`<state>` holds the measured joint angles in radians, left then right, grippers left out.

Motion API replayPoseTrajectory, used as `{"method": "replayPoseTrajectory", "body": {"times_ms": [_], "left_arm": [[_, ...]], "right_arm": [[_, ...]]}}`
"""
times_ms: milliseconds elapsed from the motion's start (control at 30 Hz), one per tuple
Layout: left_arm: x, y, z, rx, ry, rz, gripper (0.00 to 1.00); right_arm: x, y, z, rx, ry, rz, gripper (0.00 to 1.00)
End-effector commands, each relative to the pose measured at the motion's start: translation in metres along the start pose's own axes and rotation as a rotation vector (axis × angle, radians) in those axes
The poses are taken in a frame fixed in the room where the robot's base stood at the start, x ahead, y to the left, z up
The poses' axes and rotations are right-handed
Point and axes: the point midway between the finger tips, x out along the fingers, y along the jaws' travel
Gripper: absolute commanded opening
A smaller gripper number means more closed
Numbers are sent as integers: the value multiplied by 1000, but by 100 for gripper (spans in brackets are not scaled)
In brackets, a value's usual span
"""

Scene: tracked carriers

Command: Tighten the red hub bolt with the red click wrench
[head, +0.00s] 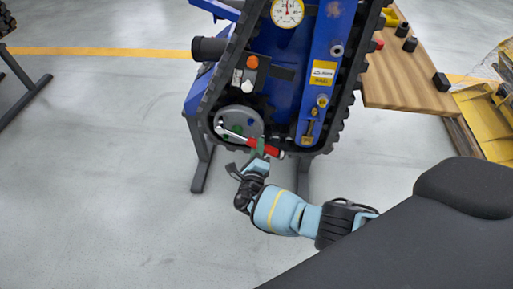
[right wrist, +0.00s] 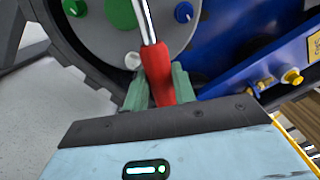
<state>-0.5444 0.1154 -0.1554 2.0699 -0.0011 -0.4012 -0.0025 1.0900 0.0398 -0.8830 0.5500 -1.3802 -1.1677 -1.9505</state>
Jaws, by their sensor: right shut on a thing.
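The red click wrench (head: 264,148) has a red handle and a silver shaft. My right gripper (head: 258,152) is shut on its red handle, which also shows in the right wrist view (right wrist: 158,75). The shaft runs up and left in the head view, across the grey round hub (head: 243,115). The wrench head lies at the hub's left part. The hub carries green, blue and white bolts; a green one (right wrist: 121,12) and a blue one (right wrist: 183,11) show in the right wrist view. I cannot make out the red hub bolt; the wrench head may cover it. My left gripper is not in view.
The blue tracked carrier (head: 300,70) with its black track stands on dark legs. A pressure gauge (head: 287,11) is at its top. A wooden bench (head: 410,80) with black sockets is at the right. Yellow machinery (head: 490,130) stands beyond it.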

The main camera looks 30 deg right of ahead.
Motion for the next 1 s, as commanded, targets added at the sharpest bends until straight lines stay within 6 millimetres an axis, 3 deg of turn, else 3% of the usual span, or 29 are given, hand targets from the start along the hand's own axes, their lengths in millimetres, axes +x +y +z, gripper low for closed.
{"method": "replayPoseTrajectory", "body": {"times_ms": [533, 1000], "left_arm": [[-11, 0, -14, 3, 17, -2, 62], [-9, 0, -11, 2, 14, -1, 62]], "right_arm": [[1, -14, 3, -89, -3, 0, 0], [0, -10, 1, -84, -2, 1, 0]]}}
